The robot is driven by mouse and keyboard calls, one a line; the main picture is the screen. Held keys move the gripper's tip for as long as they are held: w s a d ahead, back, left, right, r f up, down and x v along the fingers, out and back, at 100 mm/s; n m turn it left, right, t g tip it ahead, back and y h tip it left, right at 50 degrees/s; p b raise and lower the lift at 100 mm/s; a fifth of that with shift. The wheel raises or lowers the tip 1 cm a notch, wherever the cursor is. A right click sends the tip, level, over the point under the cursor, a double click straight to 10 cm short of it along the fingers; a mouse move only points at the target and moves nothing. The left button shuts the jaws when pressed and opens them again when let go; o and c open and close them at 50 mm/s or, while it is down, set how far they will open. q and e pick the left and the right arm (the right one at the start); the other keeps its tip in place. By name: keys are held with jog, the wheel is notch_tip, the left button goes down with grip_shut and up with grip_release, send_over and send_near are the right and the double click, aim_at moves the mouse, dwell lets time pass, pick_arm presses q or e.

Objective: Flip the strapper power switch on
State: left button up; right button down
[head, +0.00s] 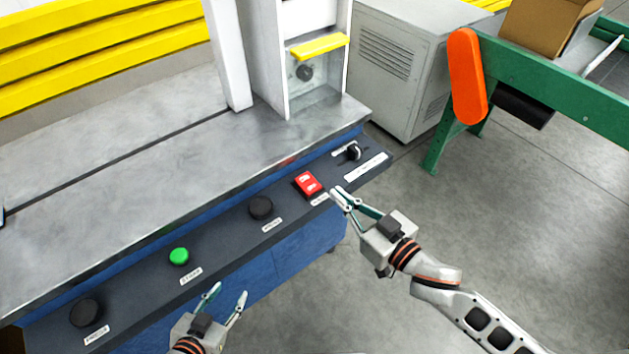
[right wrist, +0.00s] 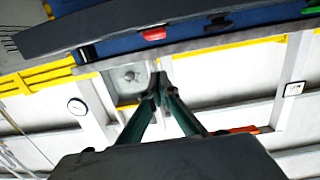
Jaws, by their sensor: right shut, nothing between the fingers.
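The red rocker switch (head: 308,184) sits on the dark sloped control panel (head: 225,234) of the strapper, with a small white label below it that is too small to read. It also shows as a red block in the right wrist view (right wrist: 153,35). My right gripper (head: 341,194) is shut and empty, its fingertips just right of the switch and apparently apart from it. The closed fingertips also show in the right wrist view (right wrist: 158,82). My left gripper (head: 228,290) is open and empty, in front of the panel below the green button (head: 179,256).
Black knobs (head: 261,208) and (head: 87,312) flank the green button on the panel. A small black selector (head: 353,152) is at the panel's right end. The steel table top (head: 150,180) lies behind. A green conveyor frame (head: 560,88) stands at the right. Open floor lies between.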

jog(key=shift+r, duration=0.2)
jog(key=shift+a, duration=0.1)
send_over(311, 187)
jog(key=shift+f, duration=0.5)
notch_tip(311, 187, down, 3)
jog(key=shift+r+b, duration=0.1)
jog(key=shift+b, duration=0.5)
jog(key=shift+f, duration=0.5)
